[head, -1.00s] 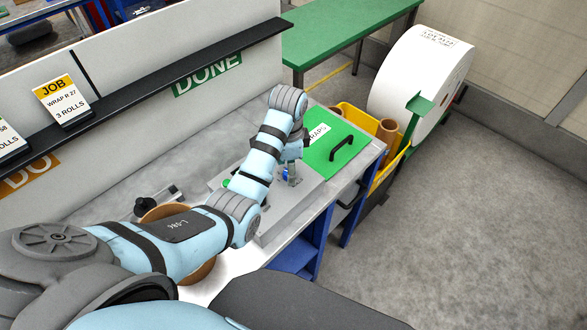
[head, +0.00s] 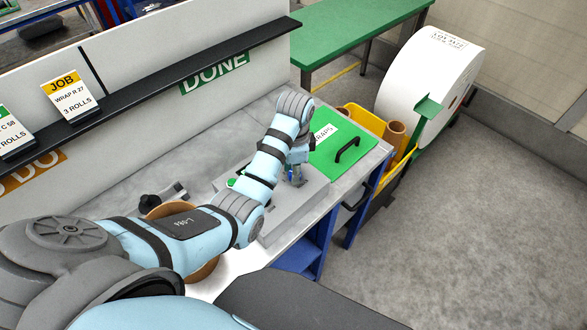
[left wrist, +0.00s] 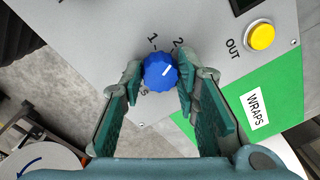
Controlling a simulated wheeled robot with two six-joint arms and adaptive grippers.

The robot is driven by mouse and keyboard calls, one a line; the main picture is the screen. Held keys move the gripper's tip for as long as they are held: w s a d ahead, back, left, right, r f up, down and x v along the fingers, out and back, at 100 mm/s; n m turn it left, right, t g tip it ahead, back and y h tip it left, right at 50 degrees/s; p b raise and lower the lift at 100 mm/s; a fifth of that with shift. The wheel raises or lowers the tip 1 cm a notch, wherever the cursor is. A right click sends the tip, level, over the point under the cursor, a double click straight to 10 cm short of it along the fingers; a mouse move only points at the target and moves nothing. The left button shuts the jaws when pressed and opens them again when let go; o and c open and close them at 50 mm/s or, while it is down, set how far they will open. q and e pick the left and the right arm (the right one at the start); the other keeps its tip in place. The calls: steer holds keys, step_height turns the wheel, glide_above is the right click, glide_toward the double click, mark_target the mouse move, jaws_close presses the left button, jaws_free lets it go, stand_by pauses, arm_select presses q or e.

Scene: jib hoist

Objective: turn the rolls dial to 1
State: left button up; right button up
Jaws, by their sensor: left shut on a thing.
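The blue rolls dial (left wrist: 160,72) sits on a grey panel (left wrist: 88,38) in the left wrist view. Its white pointer line slants up and right, nearer the 2 than the 1. The numbers 1 and 2 are printed above it; another mark below is partly hidden. My left gripper (left wrist: 159,78) is shut on the dial, with a finger on either side. In the head view my left gripper (head: 296,173) reaches down onto the grey machine, and the dial is mostly hidden there. My right gripper is not in view.
A yellow OUT button (left wrist: 261,36) is right of the dial. A green WRAPS lid (head: 328,158) with a black handle adjoins the machine. Job cards (head: 71,98) stand on the black shelf. A large white roll (head: 425,78) stands beyond the bench.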

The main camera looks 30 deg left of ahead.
arm_select(q)
steer(key=n, duration=0.4)
steer(key=shift+d+n, duration=0.1)
steer(key=shift+n, duration=2.4)
steer(key=o, duration=1.2)
steer(key=shift+c, duration=0.2)
steer(key=shift+w, duration=0.1)
